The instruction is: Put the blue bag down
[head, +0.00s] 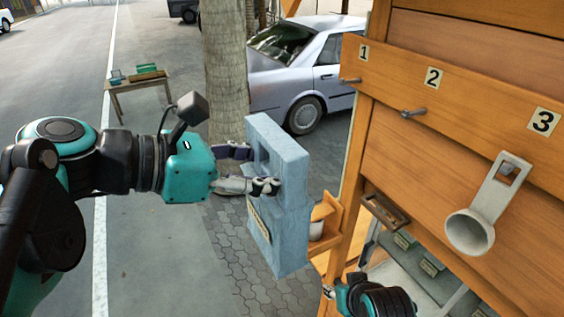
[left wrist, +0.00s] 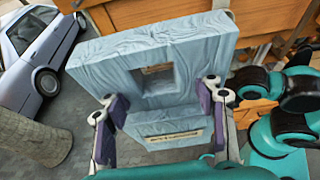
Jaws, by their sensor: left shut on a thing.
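The blue bag (head: 290,215) is a light blue block shape with a handle opening near its top and a small printed label low on one side. It hangs upright in the air at the middle of the head view. My left gripper (head: 256,170) is shut on it, with one finger on either side around the middle. The left wrist view shows the bag (left wrist: 110,62) between the two fingers of my left gripper (left wrist: 160,95). My right arm shows at the bottom of the head view, with its gripper (head: 330,291) small and partly hidden, so its jaws cannot be judged.
A wooden cabinet with panels numbered 1, 2 and 3 (head: 455,90) stands at the right. A white scoop (head: 478,228) hangs on it. A small orange shelf (head: 328,232) holds a pale container beside the bag. A wooden table (head: 140,84) stands far left; paving lies below.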

